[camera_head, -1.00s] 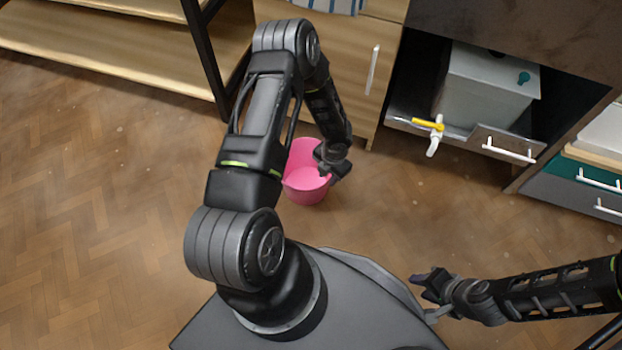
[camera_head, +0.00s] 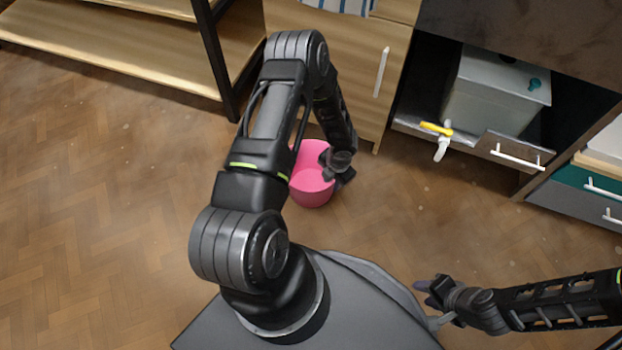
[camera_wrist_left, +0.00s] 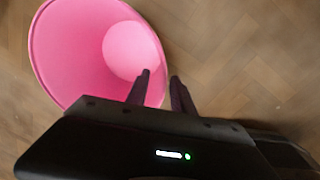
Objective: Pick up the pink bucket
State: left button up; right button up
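The pink bucket (camera_head: 311,190) stands upright on the wooden floor, below the light wooden cabinet. My left gripper (camera_head: 335,172) is at the bucket's right rim. In the left wrist view the bucket (camera_wrist_left: 75,50) fills the upper left, with its round bottom visible inside. There my left gripper (camera_wrist_left: 160,78) has one finger over the bucket's inside and the other just outside the rim. A gap shows between the fingers, with the rim in it. My right gripper (camera_head: 425,287) is at the lower right, away from the bucket; its finger opening is unclear.
A light wooden cabinet (camera_head: 340,75) with a white handle is behind the bucket. To its right, a grey container (camera_head: 492,100) with a yellow and white tap sits in a dark recess. A shelf rack (camera_head: 110,55) is at the upper left. The floor (camera_head: 100,210) at left is clear.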

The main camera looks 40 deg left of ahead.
aim_at(330, 190)
pick_arm(q)
jog(key=f, duration=0.1)
jog(key=f+b, duration=0.1)
jog(key=f, duration=0.1)
jog(key=f+b, duration=0.1)
jog(key=f, duration=0.1)
jog(key=shift+s+a, duration=0.1)
jog(key=shift+s, duration=0.15)
jog(key=shift+c, duration=0.6)
grip_shut()
dwell(0.9)
